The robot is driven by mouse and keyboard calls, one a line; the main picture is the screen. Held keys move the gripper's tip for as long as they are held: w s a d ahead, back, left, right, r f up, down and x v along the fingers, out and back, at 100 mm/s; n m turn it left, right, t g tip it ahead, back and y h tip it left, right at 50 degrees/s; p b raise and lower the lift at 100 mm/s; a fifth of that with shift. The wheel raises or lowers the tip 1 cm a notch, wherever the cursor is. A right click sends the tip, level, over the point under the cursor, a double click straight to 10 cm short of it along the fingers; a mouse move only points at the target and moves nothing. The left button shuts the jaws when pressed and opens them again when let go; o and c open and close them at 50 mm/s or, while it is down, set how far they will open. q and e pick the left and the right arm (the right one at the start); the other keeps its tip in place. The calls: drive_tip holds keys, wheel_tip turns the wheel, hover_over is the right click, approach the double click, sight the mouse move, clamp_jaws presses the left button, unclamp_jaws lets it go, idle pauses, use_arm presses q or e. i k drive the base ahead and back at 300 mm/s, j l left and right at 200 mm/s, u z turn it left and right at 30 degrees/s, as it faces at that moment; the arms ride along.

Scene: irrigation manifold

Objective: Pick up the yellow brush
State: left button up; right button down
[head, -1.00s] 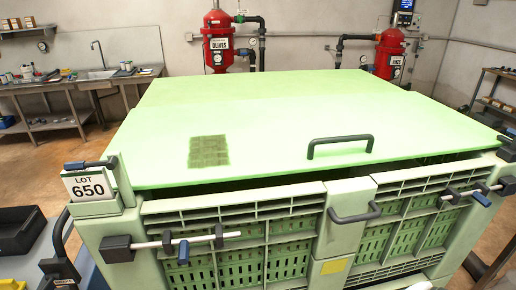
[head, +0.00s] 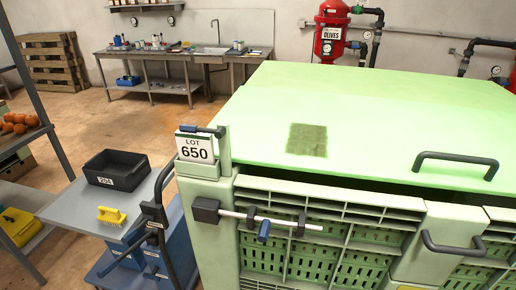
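The yellow brush (head: 111,216) lies on the grey top of a cart (head: 75,205) at the left of the head view. Its pale bristles show along its lower side. A black bin (head: 116,170) labelled 204 sits behind it on the same top. Neither of my grippers shows in this view.
A large green crate (head: 215,235) with a lid and a LOT 650 sign (head: 195,148) fills the right side. The cart's dark handle (head: 152,215) stands between brush and crate. A shelf (head: 45,125) stands at far left, with a yellow case (head: 19,226). Floor beyond the cart is open.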

sight(108, 216)
drive_tip(key=i+j, duration=0.1)
drive_tip(key=j, duration=0.2)
drive_tip(key=i+j, duration=0.15)
drive_tip(key=j, duration=0.15)
drive_tip(key=i+j, duration=0.1)
drive_tip(key=j, duration=0.25)
drive_tip(key=i+j, duration=0.1)
drive_tip(key=j, duration=0.2)
drive_tip(key=u, duration=0.05)
